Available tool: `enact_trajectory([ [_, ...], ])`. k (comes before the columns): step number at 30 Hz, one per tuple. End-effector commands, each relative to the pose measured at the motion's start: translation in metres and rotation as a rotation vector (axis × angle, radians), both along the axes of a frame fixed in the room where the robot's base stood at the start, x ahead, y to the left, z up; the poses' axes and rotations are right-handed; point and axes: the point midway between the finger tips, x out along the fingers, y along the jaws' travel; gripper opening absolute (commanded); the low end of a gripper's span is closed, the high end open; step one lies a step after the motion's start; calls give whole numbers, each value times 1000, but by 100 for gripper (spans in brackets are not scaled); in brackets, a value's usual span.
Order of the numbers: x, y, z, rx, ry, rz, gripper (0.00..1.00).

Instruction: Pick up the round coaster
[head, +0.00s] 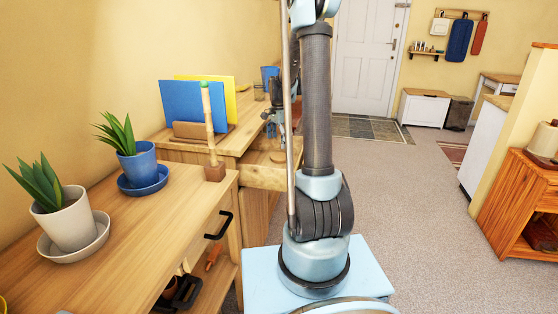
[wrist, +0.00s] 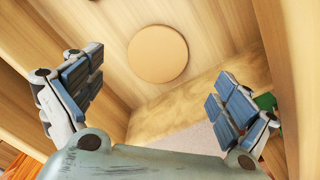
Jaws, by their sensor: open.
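The round coaster (wrist: 157,53) is a flat, light tan disc. In the wrist view it lies on the wooden floor of an open drawer (wrist: 190,100), at upper middle. My gripper (wrist: 156,84) is open and empty, with one finger to the lower left of the coaster and one to the lower right. It appears apart from the coaster. In the head view the pulled-out drawer (head: 262,178) is at the desk, partly behind my arm, and my gripper (head: 275,132) is over it.
Drawer walls stand close on both sides of my fingers in the wrist view. On the desk are a blue folder (head: 190,106) and a yellow one (head: 240,104). A nearer cabinet (head: 150,215) bears two potted plants and a wooden post (head: 209,130). Carpet at right is clear.

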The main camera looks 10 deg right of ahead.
Motion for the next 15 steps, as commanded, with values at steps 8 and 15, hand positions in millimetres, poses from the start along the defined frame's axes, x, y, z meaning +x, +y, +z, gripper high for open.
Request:
enact_trajectory([
  [8,0,0,-17,0,0,0,96],
  [15,0,0,-51,0,0,0,96],
])
